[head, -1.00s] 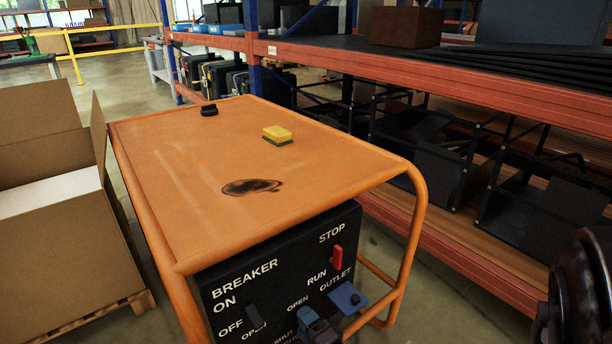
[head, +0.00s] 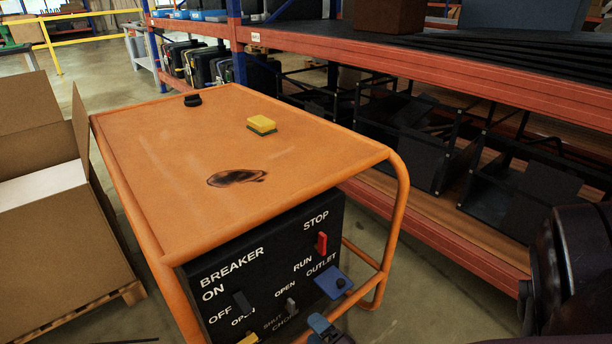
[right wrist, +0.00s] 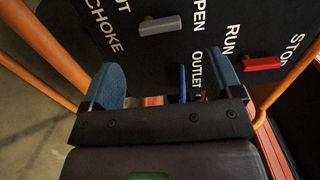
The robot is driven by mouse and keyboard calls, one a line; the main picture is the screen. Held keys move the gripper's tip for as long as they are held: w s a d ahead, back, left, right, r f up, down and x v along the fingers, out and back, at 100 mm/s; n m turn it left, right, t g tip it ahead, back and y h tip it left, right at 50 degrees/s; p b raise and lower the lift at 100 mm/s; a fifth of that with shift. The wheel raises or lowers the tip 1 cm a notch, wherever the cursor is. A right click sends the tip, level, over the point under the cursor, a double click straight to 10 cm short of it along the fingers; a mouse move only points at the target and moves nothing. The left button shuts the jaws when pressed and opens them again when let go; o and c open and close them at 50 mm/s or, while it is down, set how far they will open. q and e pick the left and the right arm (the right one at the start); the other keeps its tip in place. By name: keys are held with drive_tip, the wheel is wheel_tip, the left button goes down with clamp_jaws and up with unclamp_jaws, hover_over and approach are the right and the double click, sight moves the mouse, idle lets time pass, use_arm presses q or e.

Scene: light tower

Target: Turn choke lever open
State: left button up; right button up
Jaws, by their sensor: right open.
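The choke lever (head: 291,305) is a small grey handle on the black control panel (head: 218,322), between the words OPEN and SHUT, above CHOKE. In the right wrist view the lever (right wrist: 160,25) lies lengthwise between the two words, with one end close to OPEN. My right gripper (head: 322,325) is in front of the panel, low and right of the lever, apart from it. In the right wrist view my right gripper (right wrist: 166,82) has its two blue fingers wide apart with nothing held. My left gripper is out of view.
A blue outlet cover (head: 333,282) juts out close to my right gripper. A red run/stop switch (head: 321,242) and a dark breaker switch (head: 242,303) are on the panel. The orange frame's tube (head: 395,220) runs right of it. A sponge (head: 261,125) lies on top.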

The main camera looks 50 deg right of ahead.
drive_tip(key=shift+v, duration=1.1)
